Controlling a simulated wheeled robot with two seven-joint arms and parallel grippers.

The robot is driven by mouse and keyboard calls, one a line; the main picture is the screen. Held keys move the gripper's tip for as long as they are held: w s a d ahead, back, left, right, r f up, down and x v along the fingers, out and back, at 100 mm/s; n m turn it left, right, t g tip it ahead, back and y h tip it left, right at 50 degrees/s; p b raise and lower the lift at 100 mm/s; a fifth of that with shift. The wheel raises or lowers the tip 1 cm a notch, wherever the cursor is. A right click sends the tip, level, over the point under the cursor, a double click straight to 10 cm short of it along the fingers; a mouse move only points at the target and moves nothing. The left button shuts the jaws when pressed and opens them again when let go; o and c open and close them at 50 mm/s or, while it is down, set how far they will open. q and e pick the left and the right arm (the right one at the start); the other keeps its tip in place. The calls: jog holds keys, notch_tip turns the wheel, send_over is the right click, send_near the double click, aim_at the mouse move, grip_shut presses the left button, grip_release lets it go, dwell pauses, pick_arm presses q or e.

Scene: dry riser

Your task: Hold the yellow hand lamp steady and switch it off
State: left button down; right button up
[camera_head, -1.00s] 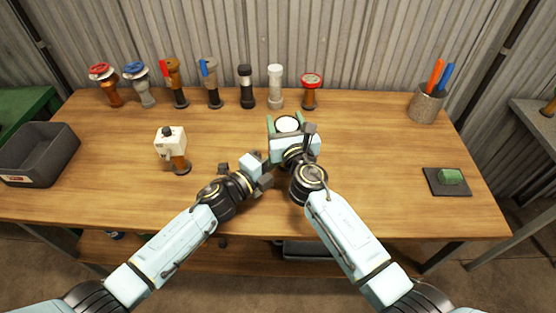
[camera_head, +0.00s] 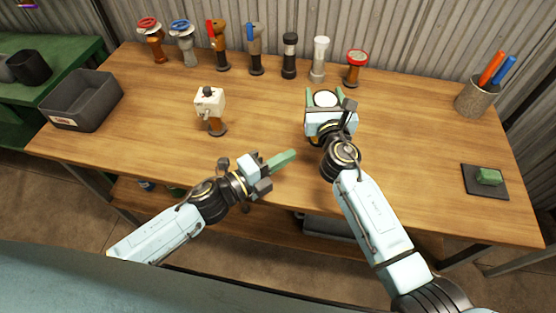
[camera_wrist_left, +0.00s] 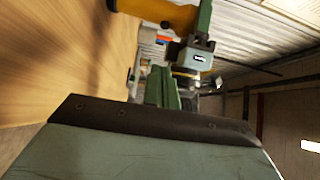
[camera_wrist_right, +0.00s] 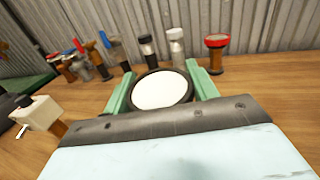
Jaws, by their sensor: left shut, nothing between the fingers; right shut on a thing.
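The hand lamp (camera_head: 324,98) shows as a round white face with a dark rim between the fingers of my right gripper (camera_head: 324,96), which is shut on it above the table. The face fills the middle of the right wrist view (camera_wrist_right: 162,90). Its yellow body with a black end shows at the top of the left wrist view (camera_wrist_left: 160,12). I cannot make out its switch or tell whether it is lit. My left gripper (camera_head: 291,154) is shut and empty, near the table's front edge, left of and apart from the lamp. Its green fingers point right.
A white-headed fixture (camera_head: 210,103) stands left of the lamp. Several valves and torches line the back, ending in a red-topped one (camera_head: 356,58). A grey bin (camera_head: 85,100) is at left, a pen cup (camera_head: 474,98) and green block (camera_head: 488,176) at right. The table between is clear.

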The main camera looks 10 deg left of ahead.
pick_arm(q)
jog(key=shift+v, duration=0.9)
pick_arm(e)
jog(key=shift+s+d+f, duration=0.1)
jog(key=shift+f, duration=0.25)
jog(key=o, duration=1)
jog(key=shift+o, duration=1.2)
jog(key=shift+r, duration=0.2)
